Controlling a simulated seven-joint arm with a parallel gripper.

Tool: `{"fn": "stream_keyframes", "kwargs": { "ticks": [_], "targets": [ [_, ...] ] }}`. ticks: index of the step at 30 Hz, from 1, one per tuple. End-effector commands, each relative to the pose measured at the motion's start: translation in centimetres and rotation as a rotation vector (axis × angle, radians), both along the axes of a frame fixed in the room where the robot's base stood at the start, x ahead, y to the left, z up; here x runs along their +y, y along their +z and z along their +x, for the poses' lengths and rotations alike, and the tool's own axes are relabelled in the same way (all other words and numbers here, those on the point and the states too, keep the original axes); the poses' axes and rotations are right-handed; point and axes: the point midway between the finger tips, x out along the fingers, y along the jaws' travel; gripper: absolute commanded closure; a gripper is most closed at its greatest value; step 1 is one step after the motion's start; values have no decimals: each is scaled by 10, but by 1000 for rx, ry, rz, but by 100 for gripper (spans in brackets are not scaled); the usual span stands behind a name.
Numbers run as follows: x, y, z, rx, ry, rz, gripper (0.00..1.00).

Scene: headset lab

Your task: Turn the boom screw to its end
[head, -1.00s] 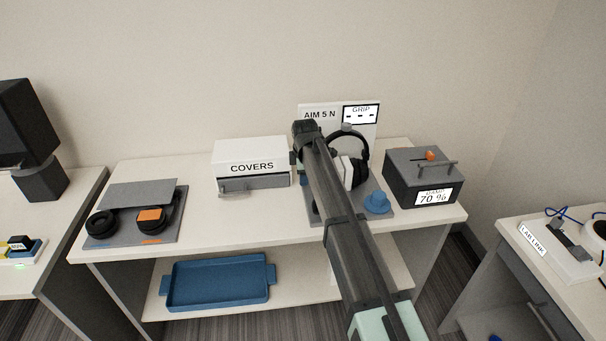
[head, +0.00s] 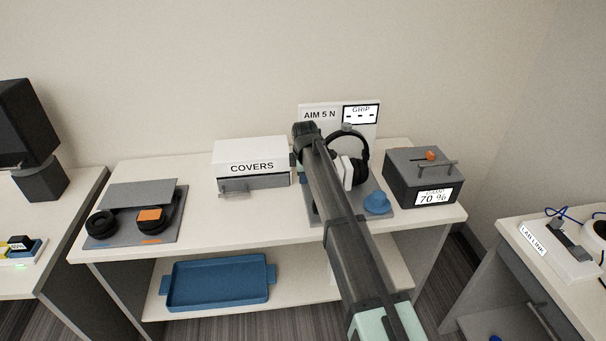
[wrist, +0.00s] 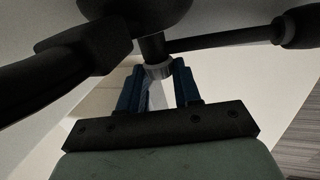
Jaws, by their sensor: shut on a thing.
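The black headset (head: 361,143) stands on a grey base (head: 378,215) on the middle table, partly hidden behind my arm. In the wrist view a dark round earcup (wrist: 130,8) fills the top, and a thin boom (wrist: 220,41) runs right to a dark rounded tip (wrist: 297,27). A silver-rimmed boom screw (wrist: 159,71) hangs below the earcup on a dark stem. My gripper (wrist: 158,75) has its blue fingers shut on this screw, one on each side. In the head view the fingers are hidden behind my arm. How far the screw is turned cannot be seen.
A sign (head: 320,114) reading "AIM 5 N" with a GRIP display stands behind the headset. A blue knob (head: 377,203) sits at the base's right. A grey box (head: 400,180) showing 70 % is to the right, the COVERS box (head: 250,153) to the left.

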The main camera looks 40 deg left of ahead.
Motion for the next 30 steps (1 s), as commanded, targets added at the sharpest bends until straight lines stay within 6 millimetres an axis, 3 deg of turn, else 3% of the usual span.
{"fn": "stream_keyframes", "kwargs": {
  "ticks": [11,30],
  "targets": [
    [-3,-1,-3,-43,0,42,98],
    [-8,-6,-9,-362,1,363,98]
  ]
}}
